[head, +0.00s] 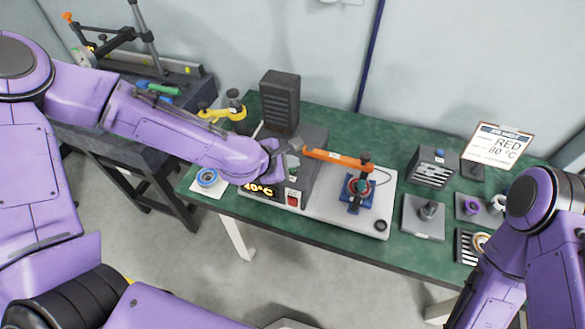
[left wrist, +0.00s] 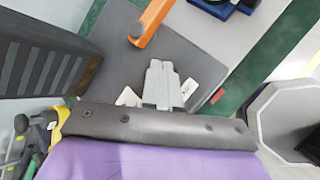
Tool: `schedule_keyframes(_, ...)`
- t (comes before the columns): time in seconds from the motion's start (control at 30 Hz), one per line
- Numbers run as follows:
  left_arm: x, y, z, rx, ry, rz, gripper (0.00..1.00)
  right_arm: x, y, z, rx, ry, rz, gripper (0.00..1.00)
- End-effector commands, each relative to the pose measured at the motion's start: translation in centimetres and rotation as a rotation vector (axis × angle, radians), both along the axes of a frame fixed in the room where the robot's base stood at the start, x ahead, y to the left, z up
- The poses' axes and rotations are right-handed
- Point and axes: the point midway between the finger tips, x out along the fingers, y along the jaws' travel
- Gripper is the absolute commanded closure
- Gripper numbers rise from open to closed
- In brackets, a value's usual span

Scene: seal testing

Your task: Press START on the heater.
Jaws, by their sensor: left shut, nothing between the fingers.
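The heater is a dark grey box (head: 312,165) on the green table, with a lit orange display (head: 262,190) ending in "0°C"; my left wrist hides part of its front. A small red button (head: 293,199) is on the front face, right of the display; its label is too small to read. My left gripper (head: 294,145) is shut and empty above the heater's top. In the left wrist view, its closed fingertips (left wrist: 161,66) lie over the grey top (left wrist: 120,70), and a red patch (left wrist: 217,96) shows to their right. My right gripper is out of view.
A dark ribbed tower (head: 280,100) stands behind. A sign (head: 495,146) reads "RED 80 °C".

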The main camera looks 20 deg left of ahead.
Motion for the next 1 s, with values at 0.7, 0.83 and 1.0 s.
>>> schedule_keyframes(0.7, 0.03, -0.01, -0.47, -0.001, -0.001, 0.0, 1.0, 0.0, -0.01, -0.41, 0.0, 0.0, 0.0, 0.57)
schedule_keyframes(0.83, 0.03, -0.01, -0.63, -0.001, -0.001, 0.001, 1.0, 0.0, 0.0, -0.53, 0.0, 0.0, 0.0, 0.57)
schedule_keyframes(1.0, 0.02, 0.0, -0.7, -0.001, -0.001, 0.001, 1.0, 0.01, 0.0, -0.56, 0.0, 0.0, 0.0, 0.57)
